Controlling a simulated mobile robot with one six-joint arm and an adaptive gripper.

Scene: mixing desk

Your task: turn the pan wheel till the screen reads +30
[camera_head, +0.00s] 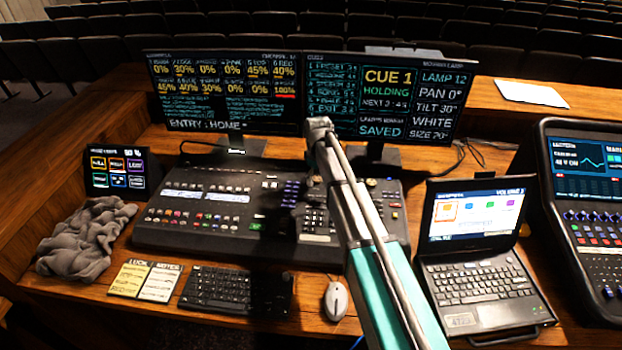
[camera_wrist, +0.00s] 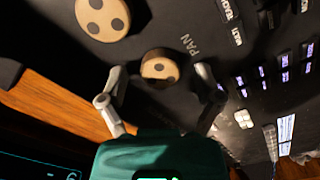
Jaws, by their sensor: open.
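The pan wheel (camera_wrist: 160,66), a small tan-topped knob with dark dots, stands on the black desk panel beside the printed word PAN in the wrist view. My gripper (camera_wrist: 160,74) is open, with one fingertip on each side of the wheel and a visible gap on both sides. I cannot tell how far above the panel the fingertips are. The right screen (camera_head: 393,97) in the head view reads PAN 0°, under LAMP 12 and above TILT 30°. In the head view my arm hides the gripper and the wheel.
A larger dotted wheel (camera_wrist: 103,18) sits up and left of the pan wheel. Several lit keys and buttons lie to its right. On the desk, a laptop (camera_head: 485,255), a mouse (camera_head: 336,301), a keyboard (camera_head: 236,290) and a crumpled grey cloth (camera_head: 86,238) surround the console (camera_head: 205,215).

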